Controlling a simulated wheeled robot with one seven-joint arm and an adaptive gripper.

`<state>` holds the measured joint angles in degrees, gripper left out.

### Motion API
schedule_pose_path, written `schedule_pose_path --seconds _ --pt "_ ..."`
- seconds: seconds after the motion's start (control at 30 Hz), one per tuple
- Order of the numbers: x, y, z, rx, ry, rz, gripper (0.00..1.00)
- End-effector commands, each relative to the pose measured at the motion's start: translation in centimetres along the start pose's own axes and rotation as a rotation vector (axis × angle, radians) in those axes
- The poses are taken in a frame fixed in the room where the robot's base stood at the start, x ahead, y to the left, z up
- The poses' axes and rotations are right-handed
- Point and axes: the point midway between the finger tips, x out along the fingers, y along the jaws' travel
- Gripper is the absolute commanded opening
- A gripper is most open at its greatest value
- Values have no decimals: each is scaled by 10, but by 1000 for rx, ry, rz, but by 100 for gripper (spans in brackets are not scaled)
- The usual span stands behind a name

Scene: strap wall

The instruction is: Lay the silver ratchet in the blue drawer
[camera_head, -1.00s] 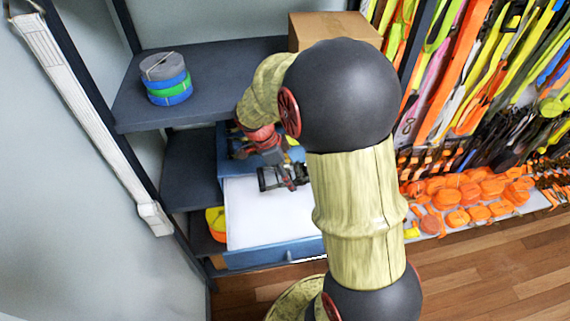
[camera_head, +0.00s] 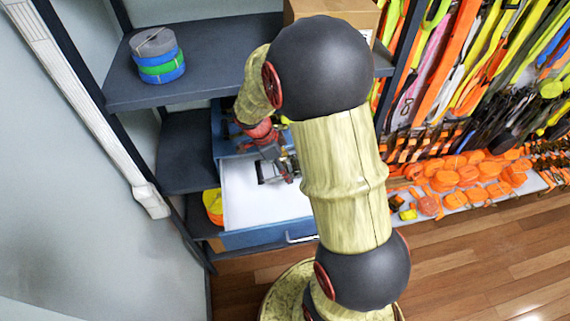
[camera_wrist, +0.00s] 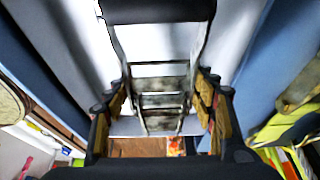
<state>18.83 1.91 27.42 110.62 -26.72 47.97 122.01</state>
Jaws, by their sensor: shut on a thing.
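The blue drawer (camera_head: 262,237) is pulled open, with a blue front and a white inner floor. My gripper (camera_head: 276,173) is over the drawer's white floor, toward its right and back part, partly behind my arm. It is shut on the silver ratchet (camera_head: 267,172), a small metal frame that looks dark in the head view. In the wrist view the ratchet (camera_wrist: 162,84) shows as a metal frame with crossbars between my two fingers (camera_wrist: 160,100). I cannot tell whether it touches the drawer floor.
A grey shelf (camera_head: 215,75) overhangs the drawer's back and carries a stack of grey, green and blue strap rolls (camera_head: 158,57). A cardboard box (camera_head: 335,12) stands on it. Yellow and orange items (camera_head: 213,205) lie left of the drawer. Straps and orange rolls (camera_head: 465,175) fill the right side.

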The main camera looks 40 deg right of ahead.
Motion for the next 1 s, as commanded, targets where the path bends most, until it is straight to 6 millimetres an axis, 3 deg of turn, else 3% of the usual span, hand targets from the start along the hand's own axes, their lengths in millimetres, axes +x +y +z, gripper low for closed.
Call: schedule_pose_path --seconds 0.6,1.0 --pt "48 -1 17 1 1 -2 0" --pt "53 -1 19 1 1 -3 0"
